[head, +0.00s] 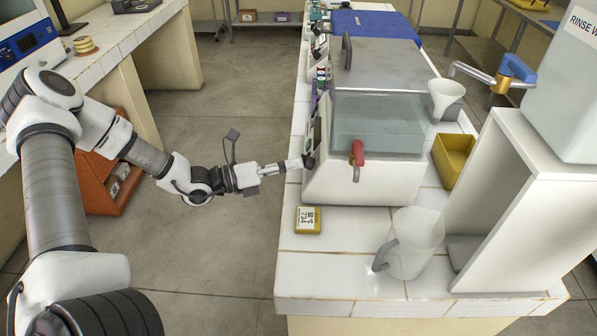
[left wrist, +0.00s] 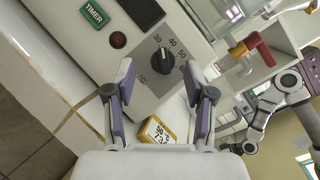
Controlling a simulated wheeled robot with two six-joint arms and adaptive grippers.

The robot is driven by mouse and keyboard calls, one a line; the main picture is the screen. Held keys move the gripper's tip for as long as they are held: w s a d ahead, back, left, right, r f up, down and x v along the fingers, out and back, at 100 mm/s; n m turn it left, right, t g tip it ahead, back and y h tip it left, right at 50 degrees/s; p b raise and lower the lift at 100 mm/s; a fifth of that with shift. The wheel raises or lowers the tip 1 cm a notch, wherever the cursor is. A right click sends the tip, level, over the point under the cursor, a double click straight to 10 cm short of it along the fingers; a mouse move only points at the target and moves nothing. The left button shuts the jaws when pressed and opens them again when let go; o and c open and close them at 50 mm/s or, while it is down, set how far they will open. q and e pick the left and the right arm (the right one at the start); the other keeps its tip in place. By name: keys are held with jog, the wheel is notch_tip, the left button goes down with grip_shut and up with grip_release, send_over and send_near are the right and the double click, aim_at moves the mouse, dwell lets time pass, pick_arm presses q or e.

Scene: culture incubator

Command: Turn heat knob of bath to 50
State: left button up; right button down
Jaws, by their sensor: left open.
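The bath (head: 376,190) is a white housing with a clear tank on the right bench in the head view. Its black heat knob (left wrist: 163,61) shows in the left wrist view, on a panel marked 30, 40, 50 and more. The knob's white mark appears to point near 30. My left gripper (head: 307,163) is at the bath's left face, which is hidden in the head view. In the left wrist view its two purple-padded fingers (left wrist: 158,75) are open, one on each side of the knob, with no visible grip.
A red-handled tap (head: 357,158) sticks out from the bath's front. A green TIMER label (left wrist: 95,14) and a red lamp (left wrist: 118,39) are near the knob.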

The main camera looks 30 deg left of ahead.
pick_arm(q)
jog(key=shift+x, duration=1)
jog(key=shift+s+r, duration=0.15)
grip_shut()
jog(key=shift+b, duration=0.3)
